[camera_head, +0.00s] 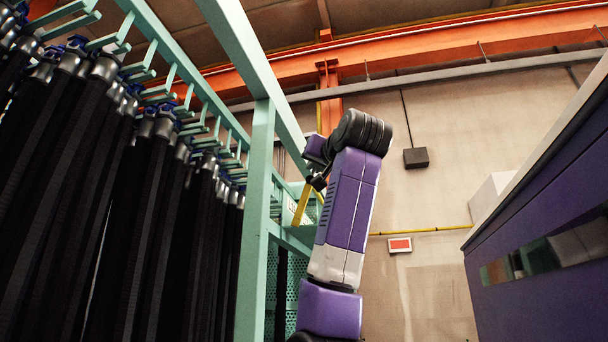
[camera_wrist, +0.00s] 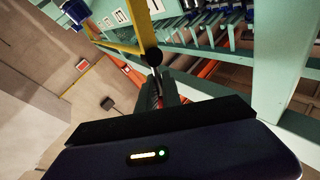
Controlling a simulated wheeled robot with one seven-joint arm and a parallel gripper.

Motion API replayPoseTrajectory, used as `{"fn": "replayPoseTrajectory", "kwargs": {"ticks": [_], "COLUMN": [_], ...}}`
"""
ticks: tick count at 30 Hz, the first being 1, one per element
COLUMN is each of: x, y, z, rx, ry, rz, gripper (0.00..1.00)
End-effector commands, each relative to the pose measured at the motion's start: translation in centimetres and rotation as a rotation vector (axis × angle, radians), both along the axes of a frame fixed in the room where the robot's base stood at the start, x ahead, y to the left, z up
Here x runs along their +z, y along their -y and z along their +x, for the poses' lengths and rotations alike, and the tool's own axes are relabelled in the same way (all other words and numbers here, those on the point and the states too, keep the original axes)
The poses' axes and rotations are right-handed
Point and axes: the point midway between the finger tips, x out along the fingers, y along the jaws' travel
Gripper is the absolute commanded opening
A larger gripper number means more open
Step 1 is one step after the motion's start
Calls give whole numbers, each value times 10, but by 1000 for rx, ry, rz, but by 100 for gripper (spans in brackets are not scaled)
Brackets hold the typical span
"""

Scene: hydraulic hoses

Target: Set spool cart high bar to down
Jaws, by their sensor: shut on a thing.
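The yellow bar (camera_head: 302,205) hangs at a slant beside the green frame of the spool cart (camera_head: 262,190) in the head view. In the wrist view the yellow bar (camera_wrist: 142,25) runs to a black end piece, with a second yellow length branching off to the left. My gripper (camera_head: 318,182) is at the bar's upper end in the head view, mostly hidden by my wrist. In the wrist view my gripper (camera_wrist: 158,76) is shut at the black end of the bar. The exact contact between the fingers is small and dark.
Black hoses (camera_head: 110,200) hang in a dense row from green hooks at the left. A purple cabinet (camera_head: 545,225) stands at the right. Orange beams (camera_head: 450,50) cross overhead. A beige wall (camera_head: 440,150) lies behind, with open room between my arm and the cabinet.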

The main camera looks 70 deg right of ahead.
Motion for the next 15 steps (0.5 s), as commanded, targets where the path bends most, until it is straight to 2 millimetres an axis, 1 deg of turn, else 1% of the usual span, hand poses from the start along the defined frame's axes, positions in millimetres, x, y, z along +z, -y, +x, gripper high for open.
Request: {"fn": "replayPoseTrajectory", "kwargs": {"ticks": [1, 8, 15], "x": [-2, -19, -42], "y": [-4, -2, 1], "z": [-8, -31, -55], "rx": [1, -1, -4], "ry": [58, 276, 502], "rz": [-12, 8, 27], "gripper": [0, 0, 0]}}
